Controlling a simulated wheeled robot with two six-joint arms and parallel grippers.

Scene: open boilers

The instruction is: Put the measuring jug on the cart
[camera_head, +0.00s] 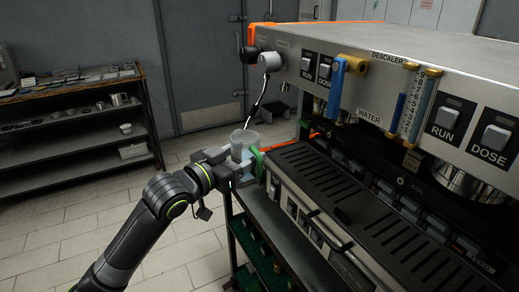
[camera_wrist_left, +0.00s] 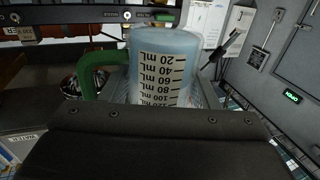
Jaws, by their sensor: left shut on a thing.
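The measuring jug (camera_head: 245,139) is clear and bluish with a green handle. My left gripper (camera_head: 242,163) is shut on it and holds it in front of the machine's left corner, under the thin steam pipe. In the left wrist view the jug (camera_wrist_left: 163,62) shows its mL scale upside down, with the green handle to the left. The gripper's dark body hides the near part of the jug there. I cannot tell for sure which thing is the cart. My right gripper is not in view.
The machine (camera_head: 325,220) with knobs, buttons and a drip grate fills the right side. Below it is a stand with green lower shelves (camera_head: 262,250). A dark shelf unit (camera_head: 75,165) with small items stands at the left wall. Tiled floor (camera_head: 60,245) between them is clear.

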